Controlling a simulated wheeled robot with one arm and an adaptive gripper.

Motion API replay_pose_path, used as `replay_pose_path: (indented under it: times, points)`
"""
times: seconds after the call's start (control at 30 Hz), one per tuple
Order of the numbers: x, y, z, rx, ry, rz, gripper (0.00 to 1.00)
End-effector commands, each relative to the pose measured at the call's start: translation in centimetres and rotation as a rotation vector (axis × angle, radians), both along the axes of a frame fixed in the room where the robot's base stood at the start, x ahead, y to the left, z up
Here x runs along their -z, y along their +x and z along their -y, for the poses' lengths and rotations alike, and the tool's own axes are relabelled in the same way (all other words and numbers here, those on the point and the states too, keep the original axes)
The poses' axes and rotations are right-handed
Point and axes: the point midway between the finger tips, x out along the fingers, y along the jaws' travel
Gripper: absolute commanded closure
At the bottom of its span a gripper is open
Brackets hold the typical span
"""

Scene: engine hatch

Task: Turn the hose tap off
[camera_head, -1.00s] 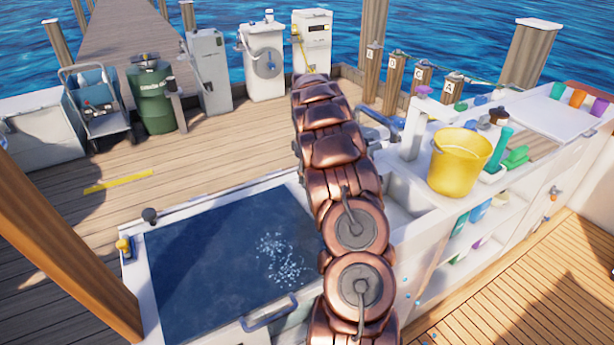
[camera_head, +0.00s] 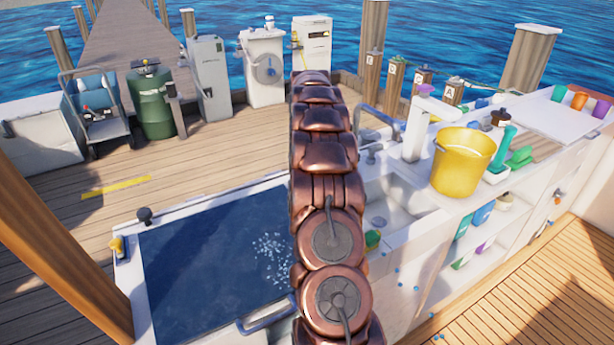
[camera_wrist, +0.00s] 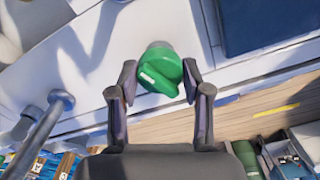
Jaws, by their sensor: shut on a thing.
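In the wrist view, a green tap knob (camera_wrist: 155,72) with a small white mark sits on a short grey base on the white counter (camera_wrist: 85,65). My gripper (camera_wrist: 157,86) has one dark finger on each side of the knob and is shut on it. The knob's lower edge reaches down between the fingertips. In the head view, my copper arm hides the gripper and the green knob.
In the head view, a sink (camera_head: 400,198) and a yellow bucket (camera_head: 462,163) are right of my arm. A dark blue panel (camera_head: 205,250) is on the left. A grey faucet pipe (camera_wrist: 38,133) rises near my gripper in the wrist view. The deck (camera_head: 215,165) beyond is open.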

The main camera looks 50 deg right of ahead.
Motion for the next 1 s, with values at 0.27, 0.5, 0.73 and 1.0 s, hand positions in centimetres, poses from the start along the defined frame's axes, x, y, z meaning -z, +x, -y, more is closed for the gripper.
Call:
replay_pose_path:
  times: [0.27, 0.5, 0.73, 1.0]
  points:
    - [0.2, -0.02, -0.12, 0.222, 0.003, -0.002, 0.86]
    - [0.12, -0.01, -0.08, 0.35, 0.002, -0.002, 0.86]
    - [0.07, 0.0, -0.06, 0.409, 0.001, -0.001, 0.86]
    - [0.03, -0.02, -0.04, 0.424, 0.002, -0.001, 0.86]
